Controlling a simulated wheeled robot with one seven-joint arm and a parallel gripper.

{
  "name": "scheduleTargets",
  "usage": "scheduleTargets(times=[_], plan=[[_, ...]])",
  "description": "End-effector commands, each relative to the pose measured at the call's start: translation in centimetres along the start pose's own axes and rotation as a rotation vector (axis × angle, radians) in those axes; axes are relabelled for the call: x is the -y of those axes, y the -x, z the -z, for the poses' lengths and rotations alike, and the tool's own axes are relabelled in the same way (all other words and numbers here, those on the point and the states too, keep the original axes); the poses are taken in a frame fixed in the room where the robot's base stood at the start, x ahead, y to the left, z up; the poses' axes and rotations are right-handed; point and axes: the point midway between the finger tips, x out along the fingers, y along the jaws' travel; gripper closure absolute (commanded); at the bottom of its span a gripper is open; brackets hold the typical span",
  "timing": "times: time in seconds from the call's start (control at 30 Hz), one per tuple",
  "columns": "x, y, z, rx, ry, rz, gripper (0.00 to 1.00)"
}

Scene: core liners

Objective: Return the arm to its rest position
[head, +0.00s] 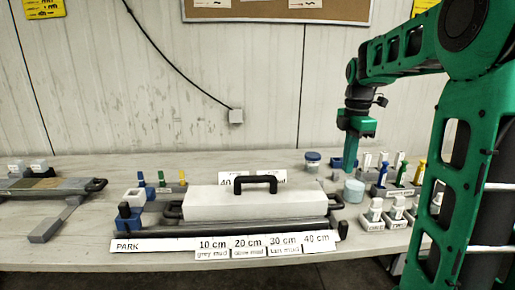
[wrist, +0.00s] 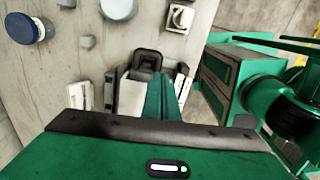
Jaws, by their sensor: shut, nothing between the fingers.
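My green arm reaches in from the right in the head view. My gripper (head: 351,160) points down over the back right part of the table (head: 80,255), close to a blue block. In the wrist view my gripper (wrist: 163,92) shows as green fingers pressed together, with nothing between them.
A white box with a black handle (head: 230,203) stands mid-table behind the PARK strip (head: 150,245). Colored pegs, white bottles, a blue-lidded jar (head: 313,160) and a pale round container (head: 353,190) stand around it. Open air lies above the table's left half.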

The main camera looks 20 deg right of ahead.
Motion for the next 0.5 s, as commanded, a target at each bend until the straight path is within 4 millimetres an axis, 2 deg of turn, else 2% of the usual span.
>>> scheduleTargets(times=[0.13,0.23,0.37,0.5], plan=[[0.4,0.0,0.0,-0.001,-0.027,-0.001,1.00],[1.9,-0.3,0.2,-0.003,-0.131,-0.001,1.00],[5.5,-1.1,0.5,-0.007,-0.385,-0.001,1.00],[10.0,-2.6,0.9,-0.011,-0.713,0.001,1.00]])
